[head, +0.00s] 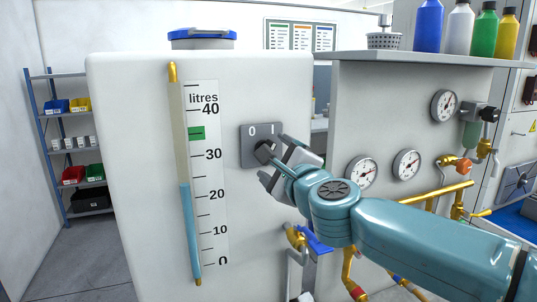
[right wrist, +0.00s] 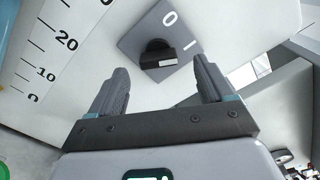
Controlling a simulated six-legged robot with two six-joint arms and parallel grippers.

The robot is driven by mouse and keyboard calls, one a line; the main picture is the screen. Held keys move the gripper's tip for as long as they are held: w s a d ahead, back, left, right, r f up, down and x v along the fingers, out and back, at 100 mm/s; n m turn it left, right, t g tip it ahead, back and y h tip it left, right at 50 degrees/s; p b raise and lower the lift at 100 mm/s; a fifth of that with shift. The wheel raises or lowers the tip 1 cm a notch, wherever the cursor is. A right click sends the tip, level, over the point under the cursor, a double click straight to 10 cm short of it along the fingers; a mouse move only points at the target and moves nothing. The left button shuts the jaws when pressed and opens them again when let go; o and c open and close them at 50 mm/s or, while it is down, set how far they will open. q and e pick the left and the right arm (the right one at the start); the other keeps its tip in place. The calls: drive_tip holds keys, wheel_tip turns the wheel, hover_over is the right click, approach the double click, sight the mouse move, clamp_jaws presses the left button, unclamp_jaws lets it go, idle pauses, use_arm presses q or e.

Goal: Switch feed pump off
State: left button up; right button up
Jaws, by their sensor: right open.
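The feed pump switch is a dark rotary knob (head: 264,152) on a grey plate (head: 250,134) marked 0 and I, fixed to the front of the white tank. In the right wrist view the knob (right wrist: 158,52) shows a white mark on its side; I cannot tell for sure which label it points to. My right gripper (head: 276,160) is open in front of the plate. In the right wrist view its fingers (right wrist: 160,68) stand apart on either side of the knob, with no clear contact. My left gripper is not in view.
The tank (head: 130,150) carries a litre scale (head: 205,230) with blue liquid a little above 20 and a green mark near 35. Gauges (head: 406,164), brass pipes and a blue-handled valve (head: 318,242) lie right of the tank. Shelves (head: 75,140) stand left.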

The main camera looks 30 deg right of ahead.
drive_tip(key=x, duration=0.4)
drive_tip(key=shift+w, duration=0.35)
drive_tip(key=shift+w+a+f, duration=0.1)
drive_tip(key=shift+a, duration=0.05)
drive_tip(key=c, duration=1)
drive_tip(key=shift+o, duration=0.2)
